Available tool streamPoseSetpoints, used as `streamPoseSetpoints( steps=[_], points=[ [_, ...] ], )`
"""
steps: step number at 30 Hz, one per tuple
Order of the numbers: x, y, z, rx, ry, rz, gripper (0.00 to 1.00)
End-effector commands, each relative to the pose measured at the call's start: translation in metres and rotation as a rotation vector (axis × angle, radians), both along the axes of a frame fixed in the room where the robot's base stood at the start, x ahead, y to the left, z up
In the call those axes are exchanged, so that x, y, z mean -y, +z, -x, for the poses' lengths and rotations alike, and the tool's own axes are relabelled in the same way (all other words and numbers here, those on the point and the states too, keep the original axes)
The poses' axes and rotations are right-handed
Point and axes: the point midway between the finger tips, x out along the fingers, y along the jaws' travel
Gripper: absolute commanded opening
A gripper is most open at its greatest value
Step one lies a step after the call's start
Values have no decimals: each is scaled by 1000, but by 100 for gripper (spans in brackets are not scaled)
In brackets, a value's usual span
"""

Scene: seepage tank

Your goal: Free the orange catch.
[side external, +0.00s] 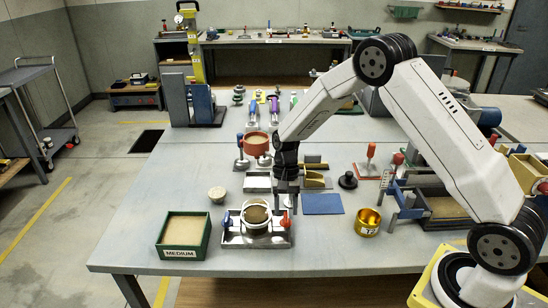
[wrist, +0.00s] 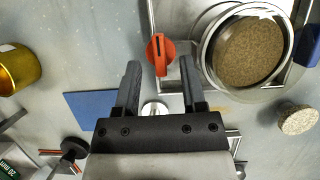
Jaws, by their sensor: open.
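The orange catch (side external: 285,219) sits on the right side of a metal seepage tank (side external: 256,238) near the front of the bench. In the wrist view the orange catch (wrist: 160,54) is a short lever pointing up and down the picture, beside the tank's clear round rim. My gripper (side external: 287,188) points down just above and behind the catch. A blue catch (side external: 227,219) is on the tank's other side.
A green box marked MEDIUM (side external: 184,236) stands left of the tank. A blue mat (side external: 322,204) lies to the right, with a gold cup (side external: 368,222) beyond it. A small sandy disc (side external: 217,194) lies behind left. The bench's front strip is clear.

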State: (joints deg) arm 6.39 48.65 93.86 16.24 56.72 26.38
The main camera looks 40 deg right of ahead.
Motion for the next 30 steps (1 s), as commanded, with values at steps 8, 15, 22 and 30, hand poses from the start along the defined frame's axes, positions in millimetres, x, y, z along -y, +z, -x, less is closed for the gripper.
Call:
streamPoseSetpoints(
  steps=[8, 15, 22, 30],
  points=[
    [10, 35, -11, 4, -3, 1, 53],
    [15, 52, -15, 0, -1, 1, 53],
    [16, 54, -16, 0, -1, 0, 53],
    [15, 54, -14, 6, 6, 2, 53]
  ],
)
